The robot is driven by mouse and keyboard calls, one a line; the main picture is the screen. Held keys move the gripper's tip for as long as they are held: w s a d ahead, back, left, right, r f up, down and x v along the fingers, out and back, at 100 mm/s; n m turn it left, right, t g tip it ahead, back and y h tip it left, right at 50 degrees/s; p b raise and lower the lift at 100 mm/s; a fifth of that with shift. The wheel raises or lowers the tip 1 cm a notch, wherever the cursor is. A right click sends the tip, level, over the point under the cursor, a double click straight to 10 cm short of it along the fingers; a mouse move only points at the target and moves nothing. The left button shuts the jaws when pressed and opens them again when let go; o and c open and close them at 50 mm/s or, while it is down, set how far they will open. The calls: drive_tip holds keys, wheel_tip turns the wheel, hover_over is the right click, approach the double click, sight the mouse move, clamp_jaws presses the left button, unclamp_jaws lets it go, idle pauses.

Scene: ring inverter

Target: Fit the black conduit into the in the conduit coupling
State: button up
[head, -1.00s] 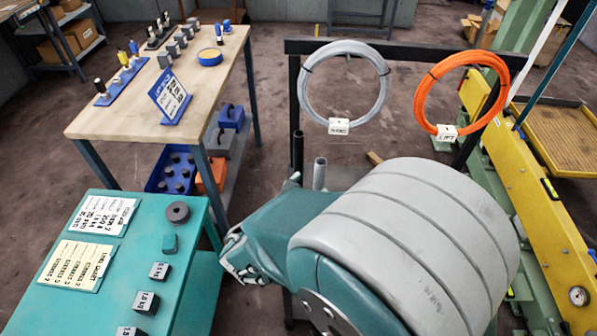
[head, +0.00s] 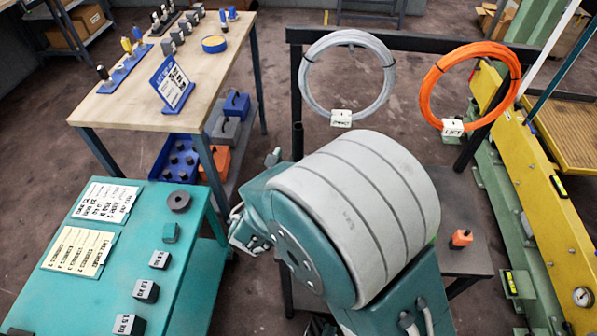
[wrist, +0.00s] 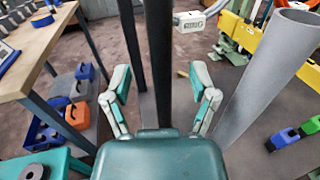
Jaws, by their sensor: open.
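The black conduit (wrist: 158,50) stands upright in the wrist view, between the two fingers of my gripper (wrist: 161,84). There is a clear gap on each side, and its lower part is hidden behind the gripper's palm. In the head view a short upper piece of the black conduit (head: 297,141) shows just behind my arm. My gripper is open and holds nothing; in the head view my arm hides most of it. I cannot make out the conduit coupling for certain in either view.
A thick grey pipe (wrist: 262,85) stands close to the right of my gripper. The dark rack (head: 400,45) behind carries a grey coil (head: 312,95) and an orange coil (head: 428,100). A teal table (head: 150,225) and a wooden table (head: 125,108) stand left. Small coloured blocks (wrist: 284,138) lie right.

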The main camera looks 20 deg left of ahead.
sight(296, 148)
drive_tip(key=w, duration=0.4)
drive_tip(key=shift+w+a+f, duration=0.1)
drive_tip(key=shift+w+a, duration=0.15)
drive_tip(key=shift+d, duration=0.2)
clamp_jaws()
drive_tip(key=shift+a, duration=0.1)
wheel_tip(296, 148, up, 10)
drive_tip(key=shift+r, duration=0.1)
drive_tip(key=shift+s, duration=0.1)
